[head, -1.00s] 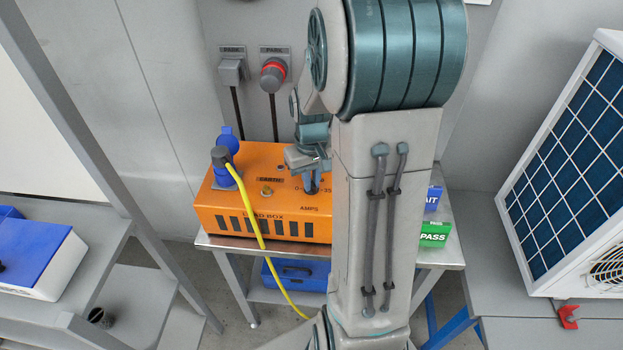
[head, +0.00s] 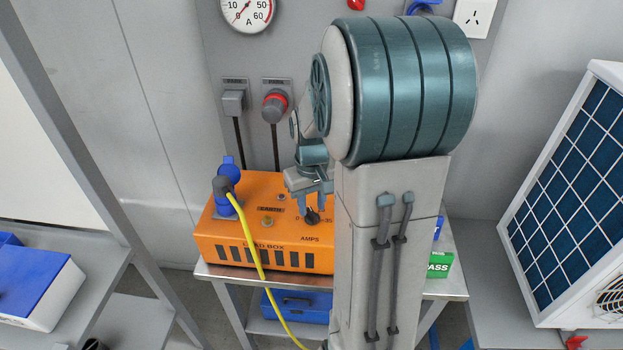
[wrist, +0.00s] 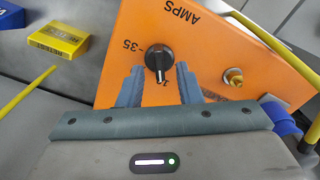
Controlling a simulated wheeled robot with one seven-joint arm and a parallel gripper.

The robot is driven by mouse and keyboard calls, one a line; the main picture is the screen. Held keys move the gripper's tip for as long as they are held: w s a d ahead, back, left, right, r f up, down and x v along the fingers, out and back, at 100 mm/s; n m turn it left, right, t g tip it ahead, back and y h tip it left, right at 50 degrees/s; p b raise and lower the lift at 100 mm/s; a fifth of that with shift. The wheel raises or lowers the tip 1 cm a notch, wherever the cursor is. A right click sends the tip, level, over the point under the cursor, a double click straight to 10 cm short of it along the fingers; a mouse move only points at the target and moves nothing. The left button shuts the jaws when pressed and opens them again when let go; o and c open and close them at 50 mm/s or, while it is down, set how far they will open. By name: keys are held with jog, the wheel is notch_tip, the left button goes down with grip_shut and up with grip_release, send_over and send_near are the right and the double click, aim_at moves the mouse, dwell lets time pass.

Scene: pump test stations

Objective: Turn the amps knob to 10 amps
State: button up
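The orange load box (head: 250,225) stands on a small metal table, its top lettered AMPS. The black amps knob (head: 312,216) is on its top, with a pale pointer line; in the wrist view the knob (wrist: 158,55) has "35" lettered beside it and its line points toward my gripper. My gripper (wrist: 158,72) is open, its two blue-grey fingers either side of the near part of the knob with gaps visible. In the head view my gripper (head: 312,205) is just above and behind the knob. Most dial numbers are hidden or too small to read.
A yellow cable (head: 250,245) runs from a plug at the box's left down the front. A brass terminal (wrist: 233,76) sits beside the knob. A green PASS block (head: 440,264) is at the table's right. An ammeter (head: 247,12) hangs on the wall, needle near zero.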

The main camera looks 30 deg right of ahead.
aim_at(311, 213)
notch_tip(311, 213, up, 12)
dwell(0.3)
jog(key=shift+s+a+f, duration=0.1)
jog(key=shift+a, duration=0.05)
jog(key=s+a+f+t, duration=0.3)
jog(key=s+a, duration=0.8)
jog(key=s, duration=0.1)
jog(key=shift+s+a+f+n, duration=0.2)
jog(key=shift+s+a+n, duration=0.1)
jog(key=shift+a+n, duration=0.1)
dwell(1.8)
